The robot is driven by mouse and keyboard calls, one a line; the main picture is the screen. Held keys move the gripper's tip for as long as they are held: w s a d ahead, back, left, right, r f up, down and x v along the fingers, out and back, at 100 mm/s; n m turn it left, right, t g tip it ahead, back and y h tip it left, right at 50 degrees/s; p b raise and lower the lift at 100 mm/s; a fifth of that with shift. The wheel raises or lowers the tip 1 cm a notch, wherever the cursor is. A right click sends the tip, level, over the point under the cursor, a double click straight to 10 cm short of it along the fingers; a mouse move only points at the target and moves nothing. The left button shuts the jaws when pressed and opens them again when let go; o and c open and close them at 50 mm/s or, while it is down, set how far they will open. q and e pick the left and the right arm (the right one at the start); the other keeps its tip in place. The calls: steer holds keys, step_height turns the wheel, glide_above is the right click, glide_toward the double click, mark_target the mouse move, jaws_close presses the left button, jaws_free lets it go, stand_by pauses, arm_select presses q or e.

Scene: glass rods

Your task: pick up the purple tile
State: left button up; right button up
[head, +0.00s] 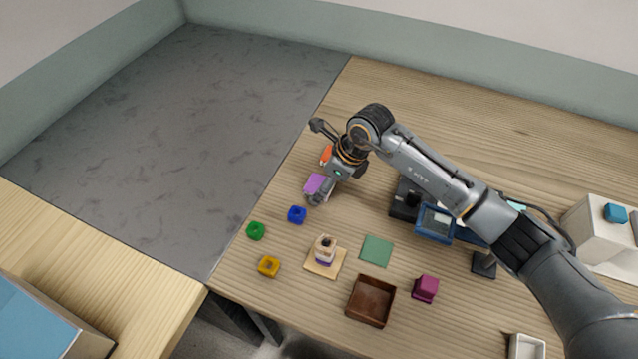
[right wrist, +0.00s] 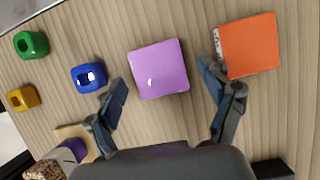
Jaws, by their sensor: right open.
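The purple tile (head: 314,183) lies flat near the left edge of the wooden table, partly covered by my right gripper (head: 326,182) in the head view. In the right wrist view the purple tile (right wrist: 158,68) sits between the spread fingertips of my right gripper (right wrist: 161,74), which is open and empty. Neither finger is clearly touching the tile; how high the fingertips are above the table I cannot tell. My left gripper is out of view.
An orange tile (right wrist: 248,45) lies close by the right finger. A blue block (right wrist: 89,77) lies near the left finger, with a green block (head: 256,230) and a yellow block (head: 268,266) beyond. A brown tray (head: 370,300) stands nearer the front.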

steer(key=shift+c, duration=0.4)
steer(key=c, duration=1.3)
steer(key=shift+r, duration=0.1)
